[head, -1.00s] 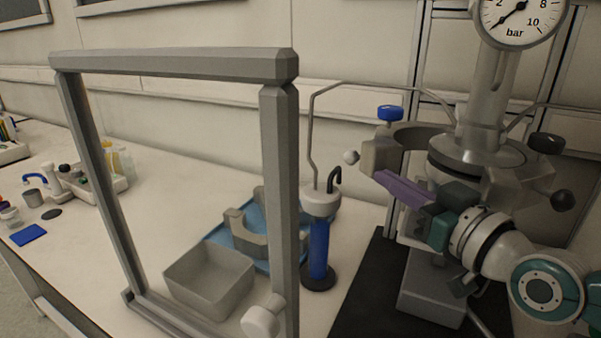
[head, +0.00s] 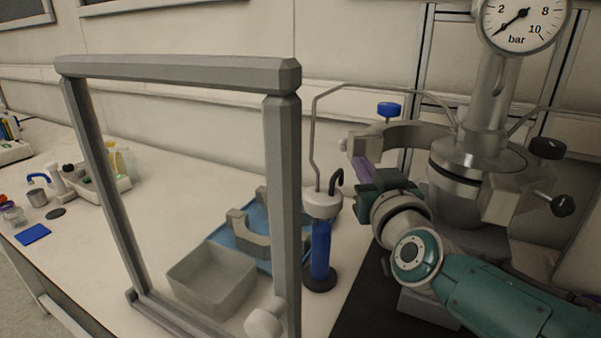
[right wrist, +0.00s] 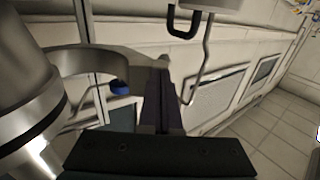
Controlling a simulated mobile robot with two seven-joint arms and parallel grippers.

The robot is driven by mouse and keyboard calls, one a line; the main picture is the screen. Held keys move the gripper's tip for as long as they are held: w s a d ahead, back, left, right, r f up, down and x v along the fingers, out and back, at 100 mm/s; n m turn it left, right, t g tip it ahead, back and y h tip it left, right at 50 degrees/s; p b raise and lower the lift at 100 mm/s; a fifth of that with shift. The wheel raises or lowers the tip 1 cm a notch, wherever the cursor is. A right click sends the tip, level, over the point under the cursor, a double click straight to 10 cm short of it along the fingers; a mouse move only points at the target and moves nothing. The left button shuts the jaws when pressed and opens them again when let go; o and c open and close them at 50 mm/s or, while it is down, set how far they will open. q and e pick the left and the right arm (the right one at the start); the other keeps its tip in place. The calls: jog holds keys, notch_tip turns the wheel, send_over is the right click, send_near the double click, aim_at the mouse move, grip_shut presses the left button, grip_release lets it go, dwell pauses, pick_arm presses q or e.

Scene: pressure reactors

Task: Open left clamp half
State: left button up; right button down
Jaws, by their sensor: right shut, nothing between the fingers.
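The left clamp half (head: 410,136) is a grey metal C-shaped piece. It stands out to the left of the reactor neck (head: 465,165), with a clear gap inside its curve. It also shows in the right wrist view (right wrist: 92,60). My right gripper (head: 362,172) is shut and empty, its purple fingers at the clamp half's free end. In the right wrist view its fingers (right wrist: 160,105) overlap that end; whether they touch is unclear. The right clamp half (head: 508,198), with black knobs, sits against the reactor's right side. My left gripper is not in view.
A grey upright frame (head: 283,190) stands left of the reactor. A blue cylinder with a white top (head: 320,245) stands close to my right gripper. A grey bin (head: 212,280) and blue tray (head: 228,238) lie behind the frame. A thin bent tube (head: 312,140) rises nearby.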

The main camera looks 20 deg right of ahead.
jog(key=shift+w+d+m+h+b, duration=0.2)
jog(key=shift+w+b, duration=0.35)
jog(key=shift+w, duration=0.4)
jog(key=shift+w+d+m+h+b, duration=0.1)
jog(key=shift+w+d+h+b, duration=0.1)
jog(key=shift+w+b, duration=0.55)
jog(key=shift+w+p, duration=0.15)
jog(key=shift+p, duration=0.15)
